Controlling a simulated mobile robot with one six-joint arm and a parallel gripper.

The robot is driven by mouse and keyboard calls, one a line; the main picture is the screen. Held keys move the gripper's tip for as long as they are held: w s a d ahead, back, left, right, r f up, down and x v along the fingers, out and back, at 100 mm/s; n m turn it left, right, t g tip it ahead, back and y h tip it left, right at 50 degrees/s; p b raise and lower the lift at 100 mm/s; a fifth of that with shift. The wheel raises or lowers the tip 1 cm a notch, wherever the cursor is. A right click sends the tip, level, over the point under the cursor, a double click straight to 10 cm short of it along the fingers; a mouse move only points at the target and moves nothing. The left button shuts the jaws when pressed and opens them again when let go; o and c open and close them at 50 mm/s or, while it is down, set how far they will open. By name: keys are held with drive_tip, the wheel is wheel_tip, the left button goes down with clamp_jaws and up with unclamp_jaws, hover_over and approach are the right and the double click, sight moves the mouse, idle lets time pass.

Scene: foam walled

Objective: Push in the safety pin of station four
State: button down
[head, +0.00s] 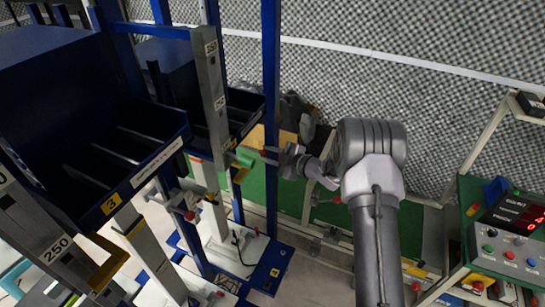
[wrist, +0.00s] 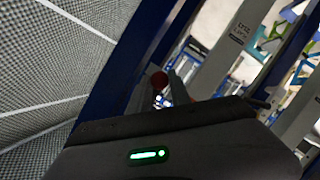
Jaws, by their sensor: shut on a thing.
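A safety pin with a red round end (head: 263,152) is at my gripper's fingertips, beside the blue upright of the far station. Its red end also shows in the wrist view (wrist: 158,79). My gripper (head: 272,156) reaches in from the right and is shut on the pin. In the wrist view my gripper (wrist: 170,90) is mostly hidden behind its dark housing. How far the pin sits in its hole is hidden.
A dark blue bin (head: 150,150) labelled 3 stands in front at left. Blue uprights (head: 270,90) and grey scaled posts (head: 212,90) stand close around. A control panel (head: 510,235) with a red display is at the right. A textured grey wall (head: 420,110) is behind.

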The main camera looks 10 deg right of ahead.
sight(248, 148)
drive_tip(key=w+a, duration=0.1)
drive_tip(key=a, duration=0.1)
drive_tip(key=w+a+b, duration=0.2)
drive_tip(key=w+a, duration=0.1)
drive_tip(key=shift+a, duration=0.35)
drive_tip(key=shift+w+r, duration=0.1)
drive_tip(key=shift+a, duration=0.1)
drive_tip(key=c, duration=1.5)
unclamp_jaws()
drive_tip(key=shift+o, duration=0.2)
drive_tip(key=shift+w+a, duration=0.1)
drive_tip(key=p+v, duration=0.2)
drive_tip(key=v, duration=1.5)
drive_tip(key=shift+s+p, duration=0.25)
drive_tip(key=shift+p, duration=0.15)
